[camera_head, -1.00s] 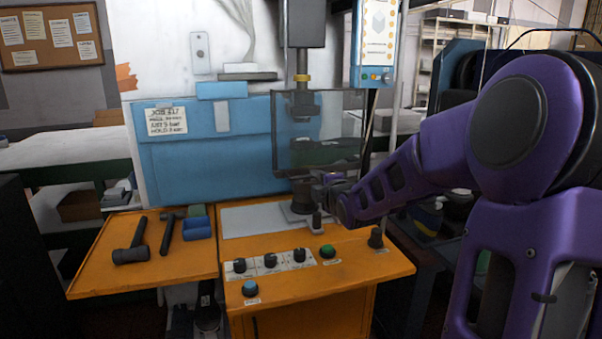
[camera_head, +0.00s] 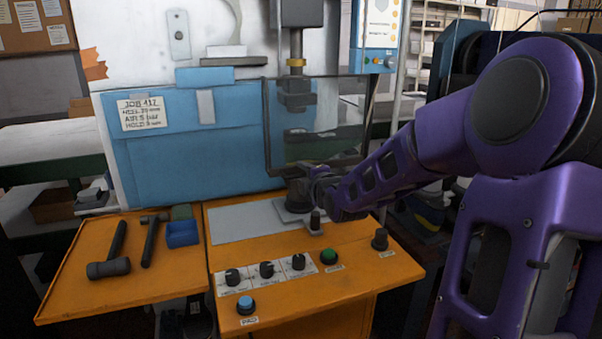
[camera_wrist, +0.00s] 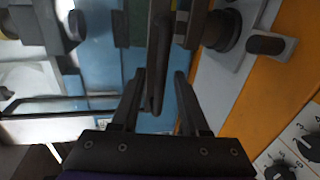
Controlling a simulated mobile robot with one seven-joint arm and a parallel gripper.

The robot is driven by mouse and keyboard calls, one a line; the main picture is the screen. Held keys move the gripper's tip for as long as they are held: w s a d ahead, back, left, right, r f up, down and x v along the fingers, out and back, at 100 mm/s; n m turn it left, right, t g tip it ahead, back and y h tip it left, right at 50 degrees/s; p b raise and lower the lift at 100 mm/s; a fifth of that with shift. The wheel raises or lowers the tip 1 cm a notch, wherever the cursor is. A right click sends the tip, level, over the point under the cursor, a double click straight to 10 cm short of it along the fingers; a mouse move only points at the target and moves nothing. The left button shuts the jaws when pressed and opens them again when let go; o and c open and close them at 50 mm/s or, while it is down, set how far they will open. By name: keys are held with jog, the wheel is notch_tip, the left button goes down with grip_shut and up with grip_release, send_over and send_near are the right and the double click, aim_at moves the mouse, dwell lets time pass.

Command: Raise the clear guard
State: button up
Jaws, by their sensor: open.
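The clear guard (camera_head: 342,112) is a see-through panel with a dark frame, hanging upright in front of the press ram (camera_head: 296,88). In the wrist view my gripper (camera_wrist: 158,76) is open, and a dark bar (camera_wrist: 156,50), seemingly the guard's lower edge or handle, runs between the fingers. The fingers look apart from it; exact contact cannot be told.
The orange bench (camera_head: 330,282) carries black knobs (camera_head: 267,270), a green button (camera_head: 329,257) and a blue button (camera_head: 245,304). Hammers (camera_head: 113,255) and a blue bin (camera_head: 182,233) lie on the left shelf.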

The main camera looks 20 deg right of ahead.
grip_shut()
dwell(1.4)
